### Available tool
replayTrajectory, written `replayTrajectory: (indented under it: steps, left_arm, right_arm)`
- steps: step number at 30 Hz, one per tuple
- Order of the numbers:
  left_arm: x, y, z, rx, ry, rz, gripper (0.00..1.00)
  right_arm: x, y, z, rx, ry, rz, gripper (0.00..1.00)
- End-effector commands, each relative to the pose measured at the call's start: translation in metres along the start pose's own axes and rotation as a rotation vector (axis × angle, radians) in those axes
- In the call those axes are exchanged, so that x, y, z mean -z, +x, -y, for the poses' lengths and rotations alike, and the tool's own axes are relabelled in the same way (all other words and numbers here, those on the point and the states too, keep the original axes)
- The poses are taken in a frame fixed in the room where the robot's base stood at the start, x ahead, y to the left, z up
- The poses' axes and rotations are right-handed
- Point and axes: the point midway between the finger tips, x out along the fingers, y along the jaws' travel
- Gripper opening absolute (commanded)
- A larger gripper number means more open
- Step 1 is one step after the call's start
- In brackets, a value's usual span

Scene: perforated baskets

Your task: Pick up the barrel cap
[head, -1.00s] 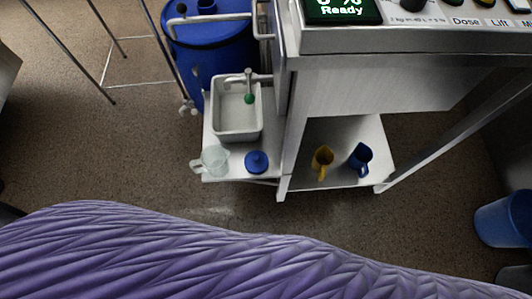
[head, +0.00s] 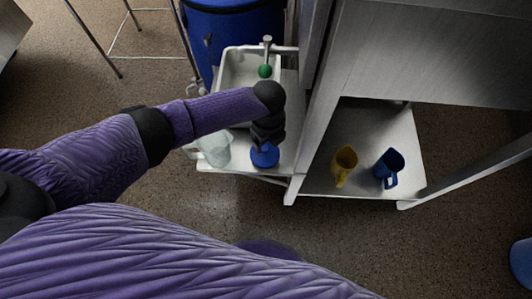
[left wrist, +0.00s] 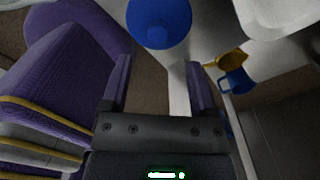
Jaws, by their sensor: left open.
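The barrel cap is a round blue cap (head: 264,157) on the white side shelf (head: 240,162). In the left wrist view the cap (left wrist: 160,24) shows at the top, just beyond and roughly between the fingertips. My left gripper (head: 267,142) is directly over the cap in the head view and hides part of it. In the left wrist view its two fingers (left wrist: 158,68) are spread apart with nothing between them. I cannot tell whether they touch the cap. My right gripper is not in view.
A clear jug (head: 214,149) stands left of the cap, close to my left wrist. A white sink (head: 233,72) with a tap is behind, and a blue barrel (head: 232,35) beyond it. A yellow jug (head: 344,164) and a blue jug (head: 389,166) stand on the right shelf (head: 375,124).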

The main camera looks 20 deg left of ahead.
Motion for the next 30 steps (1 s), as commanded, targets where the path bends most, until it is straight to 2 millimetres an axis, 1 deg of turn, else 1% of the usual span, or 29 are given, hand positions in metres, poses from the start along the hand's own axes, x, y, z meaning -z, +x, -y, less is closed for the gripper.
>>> replayTrajectory:
  steps: [1,4,7,9,15,16,17,18,20,21,23,24,26,27,30]
  left_arm:
    - [0.000,0.017,-0.001,-0.005,-0.001,-0.003,0.76]
    - [-0.004,0.031,-0.002,-0.004,-0.002,-0.002,0.76]
    - [-0.007,0.054,-0.005,-0.007,-0.002,-0.004,0.76]
    - [-0.007,0.065,-0.004,-0.005,-0.002,-0.004,0.76]
    - [-0.007,0.060,-0.003,0.002,-0.003,0.000,0.76]
    - [-0.007,0.060,-0.003,0.002,-0.003,0.000,0.72]
    - [-0.008,0.060,-0.003,0.002,-0.003,0.000,0.65]
    - [-0.008,0.060,-0.003,0.002,-0.003,0.000,0.57]
    - [-0.008,0.060,-0.003,0.002,-0.003,0.000,0.44]
    - [-0.008,0.060,-0.003,0.002,-0.003,-0.001,0.36]
    - [-0.008,0.060,-0.003,0.002,-0.004,0.000,0.23]
    - [-0.008,0.060,-0.003,0.002,-0.004,-0.001,0.15]
    - [-0.008,0.060,-0.003,0.002,-0.004,0.000,0.02]
    - [-0.008,0.060,-0.003,0.002,-0.004,0.000,0.00]
    - [-0.008,0.060,-0.003,0.002,-0.004,0.000,0.00]
  right_arm:
    - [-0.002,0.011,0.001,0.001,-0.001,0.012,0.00]
    - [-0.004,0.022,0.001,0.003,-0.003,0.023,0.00]
    - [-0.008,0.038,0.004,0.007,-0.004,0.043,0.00]
    - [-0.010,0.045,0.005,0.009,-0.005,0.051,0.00]
    - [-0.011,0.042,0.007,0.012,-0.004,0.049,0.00]
    - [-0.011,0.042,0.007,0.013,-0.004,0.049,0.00]
    - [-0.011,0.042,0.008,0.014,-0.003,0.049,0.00]
    - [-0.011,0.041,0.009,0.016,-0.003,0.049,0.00]
    - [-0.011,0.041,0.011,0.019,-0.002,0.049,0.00]
    - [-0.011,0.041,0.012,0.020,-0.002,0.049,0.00]
    - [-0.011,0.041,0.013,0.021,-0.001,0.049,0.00]
    - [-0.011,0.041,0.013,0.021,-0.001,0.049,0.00]
    - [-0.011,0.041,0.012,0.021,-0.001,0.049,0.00]
    - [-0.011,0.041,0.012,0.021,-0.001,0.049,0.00]
    - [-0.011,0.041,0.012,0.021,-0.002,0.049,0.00]
